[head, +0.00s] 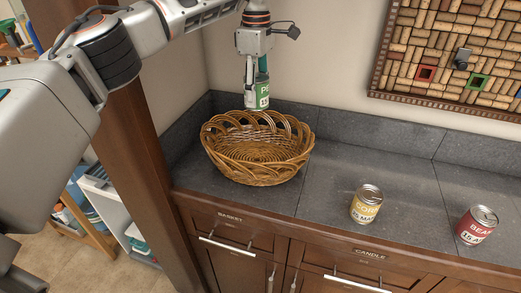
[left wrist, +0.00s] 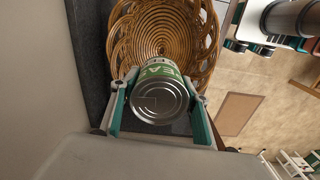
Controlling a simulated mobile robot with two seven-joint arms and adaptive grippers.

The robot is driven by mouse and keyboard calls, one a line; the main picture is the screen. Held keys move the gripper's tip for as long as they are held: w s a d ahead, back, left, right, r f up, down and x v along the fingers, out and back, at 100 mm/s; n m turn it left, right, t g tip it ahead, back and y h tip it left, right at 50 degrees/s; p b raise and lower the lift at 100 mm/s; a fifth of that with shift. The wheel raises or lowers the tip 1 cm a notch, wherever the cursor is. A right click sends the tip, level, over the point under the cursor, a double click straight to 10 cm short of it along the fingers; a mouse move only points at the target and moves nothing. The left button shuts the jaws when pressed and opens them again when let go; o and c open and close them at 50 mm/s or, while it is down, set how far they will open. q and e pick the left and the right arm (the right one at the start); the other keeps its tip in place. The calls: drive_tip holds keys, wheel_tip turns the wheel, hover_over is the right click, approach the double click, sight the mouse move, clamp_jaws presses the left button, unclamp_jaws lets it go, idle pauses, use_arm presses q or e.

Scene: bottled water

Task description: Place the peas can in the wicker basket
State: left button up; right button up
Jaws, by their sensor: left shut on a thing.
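The peas can (head: 257,97), with a green and white label, is held in my left gripper (head: 256,82) above the back part of the wicker basket. In the left wrist view the peas can (left wrist: 160,92) sits between the two teal-lined fingers of my left gripper (left wrist: 162,108), its metal end facing the camera. The brown wicker basket (head: 258,172) stands on the grey counter and looks empty. The basket (left wrist: 165,30) also shows beyond the can in the left wrist view. My right gripper does not show.
On the dark grey counter (head: 330,170), a yellow corn can (head: 366,205) and a red beans can (head: 476,226) stand right of the basket. A cork board (head: 450,50) hangs on the wall. A wooden post (head: 135,150) rises left of the counter.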

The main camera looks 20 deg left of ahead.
use_arm(q)
drive_tip(key=f, duration=1.4)
drive_tip(key=shift+s+f, duration=0.2)
drive_tip(key=shift+s, duration=0.2)
drive_tip(key=shift+w+f+p, duration=0.1)
drive_tip(key=shift+f+p, duration=0.2)
drive_tip(key=shift+f, duration=2.1)
drive_tip(key=shift+f, duration=0.1)
drive_tip(key=o, duration=1.3)
wheel_tip(320, 180, up, 12)
drive_tip(key=shift+r+b, duration=0.1)
drive_tip(key=shift+b, duration=0.45)
